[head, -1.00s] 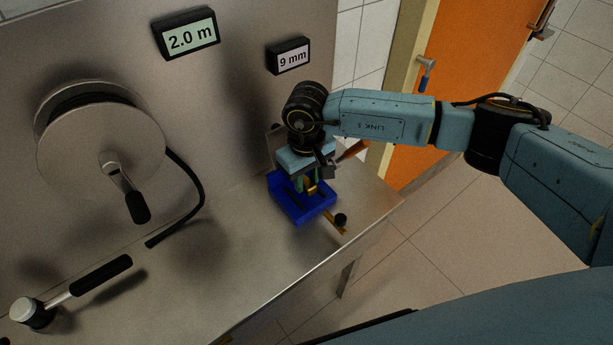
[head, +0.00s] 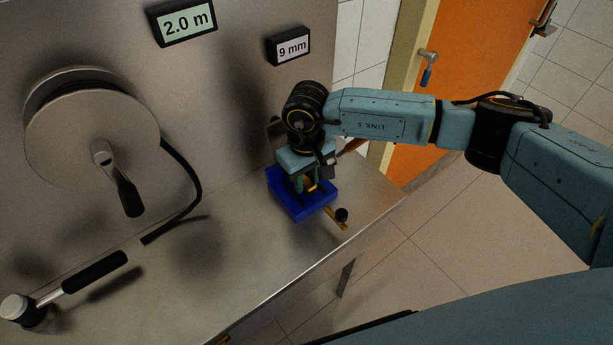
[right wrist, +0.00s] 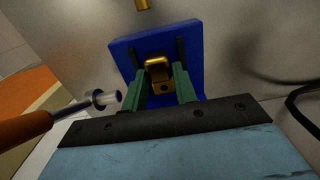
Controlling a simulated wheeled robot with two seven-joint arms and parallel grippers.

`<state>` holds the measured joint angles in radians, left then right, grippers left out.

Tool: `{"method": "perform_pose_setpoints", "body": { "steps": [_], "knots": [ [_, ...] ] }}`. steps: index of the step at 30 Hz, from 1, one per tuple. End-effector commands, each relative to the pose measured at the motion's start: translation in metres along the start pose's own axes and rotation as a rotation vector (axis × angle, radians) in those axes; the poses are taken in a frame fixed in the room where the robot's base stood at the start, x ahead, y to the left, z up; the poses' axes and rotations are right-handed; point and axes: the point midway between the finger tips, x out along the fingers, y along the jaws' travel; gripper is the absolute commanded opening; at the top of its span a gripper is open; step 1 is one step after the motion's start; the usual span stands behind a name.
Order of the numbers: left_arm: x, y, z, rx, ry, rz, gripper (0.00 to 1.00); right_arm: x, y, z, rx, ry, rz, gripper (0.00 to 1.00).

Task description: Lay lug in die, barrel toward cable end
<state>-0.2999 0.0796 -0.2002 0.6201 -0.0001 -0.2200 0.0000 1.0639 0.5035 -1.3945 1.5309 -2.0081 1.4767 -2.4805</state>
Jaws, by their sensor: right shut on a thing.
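The brass lug (right wrist: 158,72) is between the green fingertips of my right gripper (right wrist: 163,88), which is shut on it. In the right wrist view the lug is over the middle of a blue fixture (right wrist: 192,48), between dark upright parts. The fixture also shows on the bench in the head view (head: 300,208), with my right gripper (head: 306,186) pointing down at it. I cannot tell whether the lug touches the die, and its barrel direction is unclear. The black cable (head: 190,205) hangs from a drum, its cut end on the bench left of the fixture. My left gripper is not in view.
An orange handle (right wrist: 25,127) with a metal end is beside my gripper. A black-handled lever (head: 95,272) stands at front left. The middle bench is clear.

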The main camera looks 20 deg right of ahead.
Motion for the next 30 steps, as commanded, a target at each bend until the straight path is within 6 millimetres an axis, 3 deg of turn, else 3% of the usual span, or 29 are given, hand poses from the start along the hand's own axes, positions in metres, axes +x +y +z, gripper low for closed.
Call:
{"method": "perform_pose_setpoints", "body": {
  "steps": [24, 25, 30],
  "knots": [
    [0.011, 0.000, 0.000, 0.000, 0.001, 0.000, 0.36, 0.007, 0.000, 0.000, 0.000, 0.000, 0.000, 0.00],
    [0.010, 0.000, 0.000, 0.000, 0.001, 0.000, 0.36, 0.007, 0.000, 0.000, 0.000, 0.000, 0.000, 0.32],
    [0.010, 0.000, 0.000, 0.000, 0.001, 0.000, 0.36, 0.007, 0.000, 0.000, 0.000, 0.000, 0.000, 0.53]
  ]
}}
